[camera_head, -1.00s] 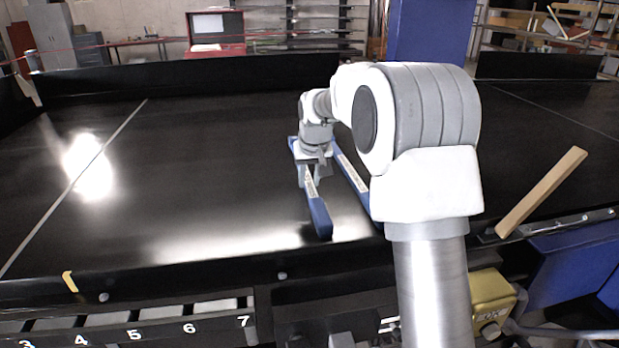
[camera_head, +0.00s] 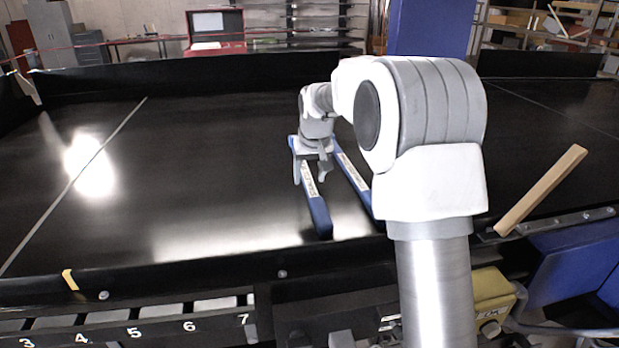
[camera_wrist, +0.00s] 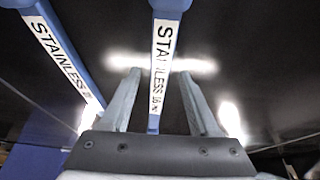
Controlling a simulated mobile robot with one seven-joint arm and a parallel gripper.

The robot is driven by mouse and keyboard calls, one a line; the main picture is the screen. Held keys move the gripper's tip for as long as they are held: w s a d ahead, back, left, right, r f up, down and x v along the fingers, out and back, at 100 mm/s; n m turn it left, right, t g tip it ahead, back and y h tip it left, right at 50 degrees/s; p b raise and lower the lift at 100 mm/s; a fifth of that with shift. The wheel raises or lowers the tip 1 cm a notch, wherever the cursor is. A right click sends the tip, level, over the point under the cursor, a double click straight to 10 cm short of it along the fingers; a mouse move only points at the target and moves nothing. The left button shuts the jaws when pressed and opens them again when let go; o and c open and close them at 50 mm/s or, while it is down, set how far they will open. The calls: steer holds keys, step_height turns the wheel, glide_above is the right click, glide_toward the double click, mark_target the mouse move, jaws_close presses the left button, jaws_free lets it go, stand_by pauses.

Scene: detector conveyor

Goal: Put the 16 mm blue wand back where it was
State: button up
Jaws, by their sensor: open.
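The 16 mm blue wand (camera_head: 319,213) lies on the black conveyor belt (camera_head: 210,180), its blue handle toward the belt's near edge. In the wrist view, this wand (camera_wrist: 161,60) has a white label reading "STAINLESS 16 m", its end partly hidden. My gripper (camera_head: 311,180) is over this wand. In the wrist view, my gripper's two fingers (camera_wrist: 158,76) are apart, one on each side of the wand, with gaps visible. A second blue wand (camera_head: 352,174) lies beside it on the right; in the wrist view it shows at left (camera_wrist: 62,52), its size unreadable.
Numbered slots (camera_head: 135,332) run along the front below the belt. A yellow box (camera_head: 492,298) is at lower right. The belt left of the wands is clear.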

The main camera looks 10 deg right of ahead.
steer(key=v, duration=1.1)
steer(key=s+r, duration=0.3)
steer(key=s, duration=0.6)
steer(key=s+f, duration=0.3)
steer(key=s, duration=1)
steer(key=s+f+t, duration=0.1)
steer(key=s+f, duration=0.3)
steer(key=s, duration=0.9)
steer(key=shift+f+b, duration=0.25)
steer(key=shift+b, duration=0.1)
steer(key=shift+c, duration=0.9)
